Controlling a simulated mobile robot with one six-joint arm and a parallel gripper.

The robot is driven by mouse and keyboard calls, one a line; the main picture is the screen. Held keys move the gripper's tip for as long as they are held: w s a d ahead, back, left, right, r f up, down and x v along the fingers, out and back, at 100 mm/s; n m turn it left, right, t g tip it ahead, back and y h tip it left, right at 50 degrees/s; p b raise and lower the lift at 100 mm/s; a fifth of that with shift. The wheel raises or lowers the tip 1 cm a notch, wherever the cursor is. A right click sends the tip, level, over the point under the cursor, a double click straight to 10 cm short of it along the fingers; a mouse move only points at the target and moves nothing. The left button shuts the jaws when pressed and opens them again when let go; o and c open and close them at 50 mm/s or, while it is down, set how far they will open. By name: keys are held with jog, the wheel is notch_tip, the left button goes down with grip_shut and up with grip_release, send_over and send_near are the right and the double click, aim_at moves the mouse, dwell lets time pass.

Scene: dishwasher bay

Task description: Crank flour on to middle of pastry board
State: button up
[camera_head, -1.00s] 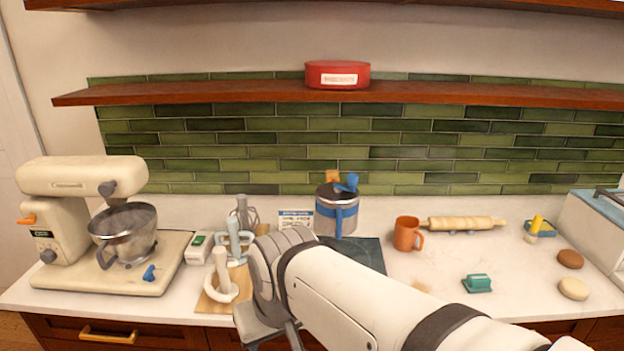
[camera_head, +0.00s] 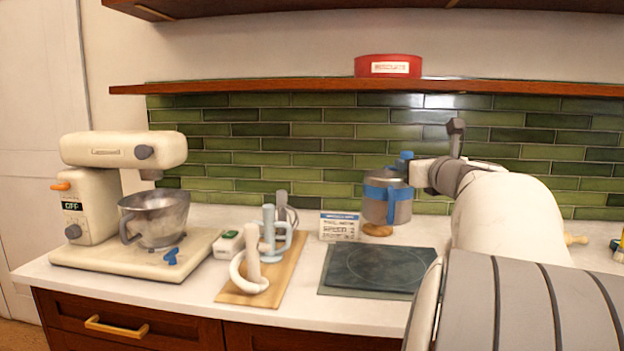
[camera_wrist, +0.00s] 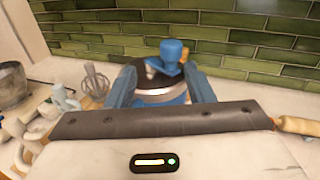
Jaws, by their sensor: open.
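The flour sifter, a silver can with blue trim (camera_head: 387,208), stands upright at the back of the counter, behind the board. Its blue crank knob (camera_wrist: 174,54) shows on top in the wrist view. My gripper (camera_head: 393,182) reaches it from the right. In the wrist view, the blue fingers of my gripper (camera_wrist: 160,78) are open, one on each side of the sifter. I cannot tell whether they touch it. The pastry board, a dark square slab with a faint circle (camera_head: 380,270), lies in front of the sifter; I see no flour on it.
A stand mixer with a steel bowl (camera_head: 155,217) stands at the left. A wooden board (camera_head: 285,268) holds mixer attachments. A printed card (camera_head: 339,227) stands left of the sifter. A rolling pin (camera_wrist: 298,125) lies at the right. A red tin (camera_head: 388,66) sits on the shelf above.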

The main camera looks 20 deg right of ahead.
aim_at(409, 157)
jog(key=shift+w+d+r+m, duration=0.15)
jog(key=shift+w+d+m, duration=0.15)
jog(key=shift+d+m, duration=0.35)
jog(key=shift+n, duration=0.25)
jog(key=x, duration=0.7)
jog(key=shift+d, duration=0.15)
jog(key=shift+s, duration=0.1)
jog(key=shift+c, duration=0.3)
